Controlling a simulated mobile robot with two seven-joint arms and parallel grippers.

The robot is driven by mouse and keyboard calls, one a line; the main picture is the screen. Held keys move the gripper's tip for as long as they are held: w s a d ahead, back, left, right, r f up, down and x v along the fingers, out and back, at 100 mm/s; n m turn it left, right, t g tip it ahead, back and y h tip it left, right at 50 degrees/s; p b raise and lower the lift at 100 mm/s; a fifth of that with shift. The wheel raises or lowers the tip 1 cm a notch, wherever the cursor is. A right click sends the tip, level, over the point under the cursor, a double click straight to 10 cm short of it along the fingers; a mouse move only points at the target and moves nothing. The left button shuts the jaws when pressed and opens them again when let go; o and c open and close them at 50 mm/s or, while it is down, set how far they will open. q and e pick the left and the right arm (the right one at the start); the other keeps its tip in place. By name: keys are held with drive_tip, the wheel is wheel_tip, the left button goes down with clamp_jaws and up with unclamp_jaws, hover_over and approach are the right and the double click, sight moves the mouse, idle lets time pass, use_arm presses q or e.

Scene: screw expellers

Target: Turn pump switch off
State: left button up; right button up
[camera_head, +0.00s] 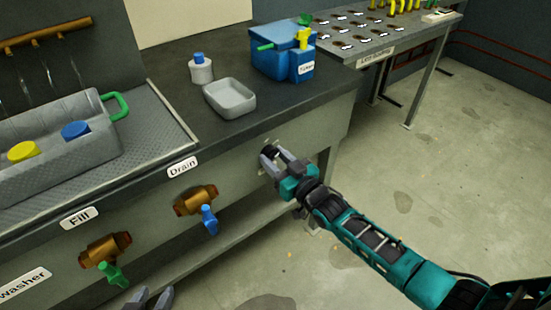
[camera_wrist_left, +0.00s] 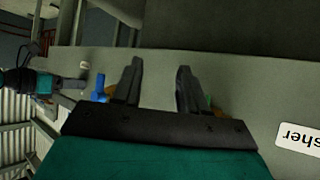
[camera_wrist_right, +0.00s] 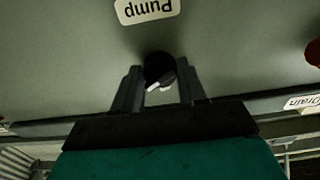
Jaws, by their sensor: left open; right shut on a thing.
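The pump switch is a round black knob (camera_wrist_right: 159,68) with a white mark, on the grey front panel by the "Pump" label (camera_wrist_right: 147,9) in the right wrist view. My right gripper (camera_wrist_right: 158,82) has its two fingers on either side of the knob and is shut on it. In the head view, my right gripper (camera_head: 274,157) reaches the panel, and the dark knob (camera_head: 268,150) shows partly between its fingers. My left gripper (camera_head: 151,299) is at the bottom edge of the head view. In the left wrist view it (camera_wrist_left: 158,68) is open and empty, facing the panel.
The brass drain valve (camera_head: 196,200) with a blue handle and the brass fill valve (camera_head: 105,249) with a green handle stick out of the panel. On the counter are a grey tray (camera_head: 230,98), a white bottle (camera_head: 201,71) and a blue box (camera_head: 270,55). Floor at right is clear.

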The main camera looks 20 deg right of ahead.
drive_tip(key=shift+n, duration=0.4)
drive_tip(key=n, duration=0.3)
drive_tip(key=shift+n+p, duration=0.3)
drive_tip(key=shift+p, duration=0.1)
drive_tip(key=n, duration=0.5)
drive_tip(key=shift+n, duration=1.2)
drive_tip(key=shift+d, duration=0.1)
